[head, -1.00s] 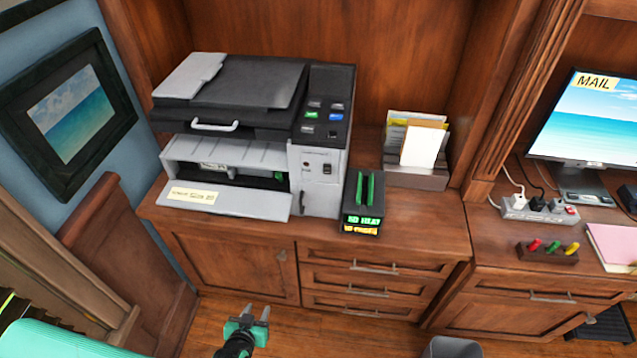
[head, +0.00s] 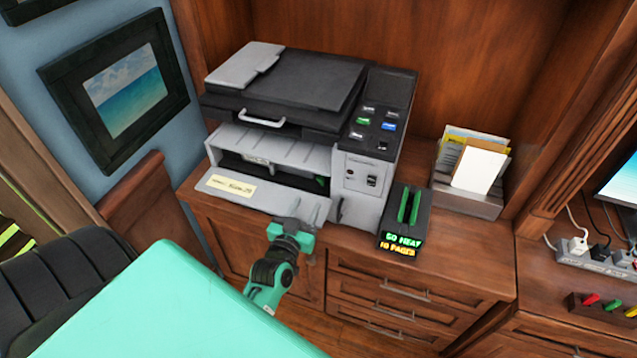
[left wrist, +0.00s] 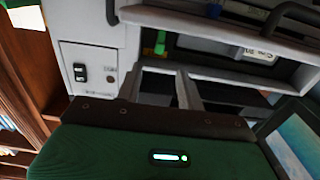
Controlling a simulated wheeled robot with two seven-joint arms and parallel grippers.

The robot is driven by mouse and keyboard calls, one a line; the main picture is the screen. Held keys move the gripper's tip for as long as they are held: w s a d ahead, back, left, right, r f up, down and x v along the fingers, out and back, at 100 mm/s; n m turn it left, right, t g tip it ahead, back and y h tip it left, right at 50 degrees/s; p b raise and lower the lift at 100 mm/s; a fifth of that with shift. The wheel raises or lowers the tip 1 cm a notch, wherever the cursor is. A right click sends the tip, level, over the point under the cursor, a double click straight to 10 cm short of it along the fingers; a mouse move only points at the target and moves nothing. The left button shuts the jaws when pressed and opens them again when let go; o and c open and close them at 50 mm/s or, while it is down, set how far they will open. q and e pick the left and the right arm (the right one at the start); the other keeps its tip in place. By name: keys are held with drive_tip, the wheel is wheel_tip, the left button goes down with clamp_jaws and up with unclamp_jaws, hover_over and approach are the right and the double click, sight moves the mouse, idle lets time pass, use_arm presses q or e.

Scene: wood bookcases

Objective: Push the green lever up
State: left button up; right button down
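The green lever (head: 322,181) shows as a small green piece inside the open front bay of the grey and black printer (head: 290,100). In the left wrist view the lever (left wrist: 160,42) stands at the bay's edge, beside the panel with the black switch. My left gripper (head: 291,224) is in front of the printer's folded-down tray, short of the lever. In the left wrist view its two grey fingers (left wrist: 162,75) are apart with nothing between them, pointing toward the bay just below the lever. My right gripper is not in view.
The folded-down front flap (head: 262,196) with a yellow label lies below the bay. A black device with green strips (head: 401,230) and a letter holder (head: 467,200) stand to the right. A framed picture (head: 125,90) hangs at left.

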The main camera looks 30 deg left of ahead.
sight(319, 181)
use_arm(q)
drive_tip(key=p+x, duration=0.1)
drive_tip(key=x, duration=0.7)
drive_tip(key=shift+w+p, duration=0.3)
drive_tip(key=shift+p, duration=0.05)
